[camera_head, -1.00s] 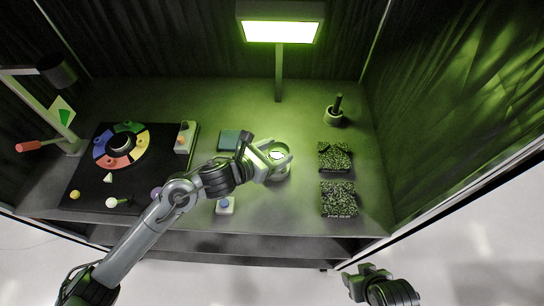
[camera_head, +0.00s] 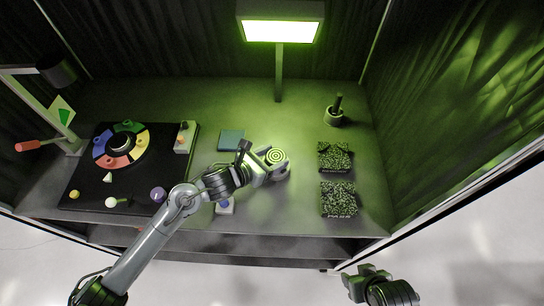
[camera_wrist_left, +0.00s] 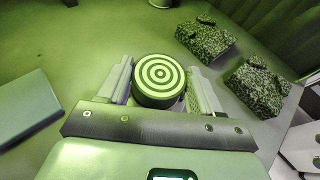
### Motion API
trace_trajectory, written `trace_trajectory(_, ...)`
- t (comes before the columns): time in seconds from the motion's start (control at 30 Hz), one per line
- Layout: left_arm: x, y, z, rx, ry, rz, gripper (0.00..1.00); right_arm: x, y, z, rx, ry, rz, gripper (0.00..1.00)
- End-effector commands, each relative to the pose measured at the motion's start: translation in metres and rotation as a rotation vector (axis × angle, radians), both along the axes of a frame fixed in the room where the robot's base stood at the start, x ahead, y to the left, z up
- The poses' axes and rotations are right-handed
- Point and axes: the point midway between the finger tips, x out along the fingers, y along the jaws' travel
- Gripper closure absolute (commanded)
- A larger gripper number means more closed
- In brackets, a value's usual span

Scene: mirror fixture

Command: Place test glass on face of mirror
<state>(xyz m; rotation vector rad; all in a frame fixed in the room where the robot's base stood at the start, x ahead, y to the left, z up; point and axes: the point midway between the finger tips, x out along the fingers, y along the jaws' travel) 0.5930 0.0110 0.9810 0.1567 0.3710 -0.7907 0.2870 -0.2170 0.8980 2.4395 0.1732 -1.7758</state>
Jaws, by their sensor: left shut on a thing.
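A round disc with concentric light and dark green rings (camera_head: 275,156) shows on top of a dark cylindrical body at the table's middle. It also shows in the left wrist view (camera_wrist_left: 158,74), between my left gripper's two fingers. My left gripper (camera_head: 272,166) is shut on this round piece, with one finger on each side. I take it for the test glass at the mirror; I cannot make out a seam between the two, and the underside is hidden. My right gripper (camera_head: 362,284) is off the table's front right; its jaws are too unclear to read.
Two dark speckled blocks (camera_head: 335,157) lie to the right, with a dark cup holding a stick (camera_head: 334,116) behind. A teal flat block (camera_head: 231,140) lies to the left. A lit green lamp (camera_head: 282,31) stands at the back. A colour-ring board (camera_head: 88,188) fills the left.

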Motion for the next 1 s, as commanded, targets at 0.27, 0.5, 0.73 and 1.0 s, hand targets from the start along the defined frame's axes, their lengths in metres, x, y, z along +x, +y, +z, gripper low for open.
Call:
trace_trajectory(0.27,0.000,0.000,-0.003,0.000,0.000,0.000,0.11,0.000,0.000,-0.003,0.000,0.001,0.001,0.48)
trace_trajectory(0.5,0.000,0.000,-0.002,0.000,0.000,0.000,0.10,0.000,-0.002,-0.003,-0.007,0.000,0.004,0.48)
trace_trajectory(0.73,-0.003,0.004,0.002,0.002,0.000,0.001,0.10,0.000,-0.002,0.001,-0.011,-0.001,0.007,0.48)
trace_trajectory(1.0,-0.031,0.034,0.019,0.003,-0.002,0.001,0.10,0.000,-0.002,0.003,-0.009,-0.001,0.006,0.48)
